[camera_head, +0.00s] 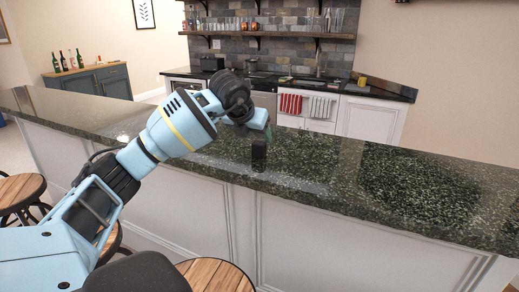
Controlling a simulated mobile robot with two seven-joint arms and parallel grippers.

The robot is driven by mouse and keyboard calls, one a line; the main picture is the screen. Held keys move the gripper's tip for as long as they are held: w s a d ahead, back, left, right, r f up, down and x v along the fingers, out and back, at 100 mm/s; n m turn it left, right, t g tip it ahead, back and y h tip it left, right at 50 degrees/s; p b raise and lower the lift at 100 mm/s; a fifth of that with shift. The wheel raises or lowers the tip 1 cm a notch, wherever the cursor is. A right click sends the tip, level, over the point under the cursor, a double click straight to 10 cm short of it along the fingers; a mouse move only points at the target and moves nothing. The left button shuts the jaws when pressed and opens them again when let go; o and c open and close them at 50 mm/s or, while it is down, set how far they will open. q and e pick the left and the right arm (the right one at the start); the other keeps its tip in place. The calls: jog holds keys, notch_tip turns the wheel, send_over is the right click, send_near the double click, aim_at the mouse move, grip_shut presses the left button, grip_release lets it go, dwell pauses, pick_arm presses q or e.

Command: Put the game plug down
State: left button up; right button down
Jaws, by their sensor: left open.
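The game plug (259,155), a small black block, stands upright on the dark green granite bar counter (400,195), close to its front edge. My left arm reaches in from the left over the counter. My left gripper (266,130) is just above and behind the black block, mostly hidden by my own wrist. Its jaws are open, and the block looks free of them, though the exact gap is hard to see. My right gripper is not in view.
Wooden stools (215,276) stand below the counter's front. The counter to the right is clear. Behind are a back counter with a sink, red (291,103) and white towels, and shelves of glasses (315,20). Bottles (68,60) stand on a cabinet at far left.

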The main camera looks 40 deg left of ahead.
aim_at(259, 142)
pick_arm(q)
jog(key=shift+x, duration=1)
jog(key=shift+w+f, duration=0.15)
jog(key=shift+w+a+f, duration=0.1)
jog(key=shift+w+f, duration=0.05)
jog(key=shift+f, duration=0.15)
jog(key=x, duration=0.4)
jog(key=shift+f, duration=0.1)
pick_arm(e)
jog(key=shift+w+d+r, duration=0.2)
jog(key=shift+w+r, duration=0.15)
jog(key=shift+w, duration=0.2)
pick_arm(q)
jog(key=c, duration=1.2)
jog(key=shift+o, duration=0.2)
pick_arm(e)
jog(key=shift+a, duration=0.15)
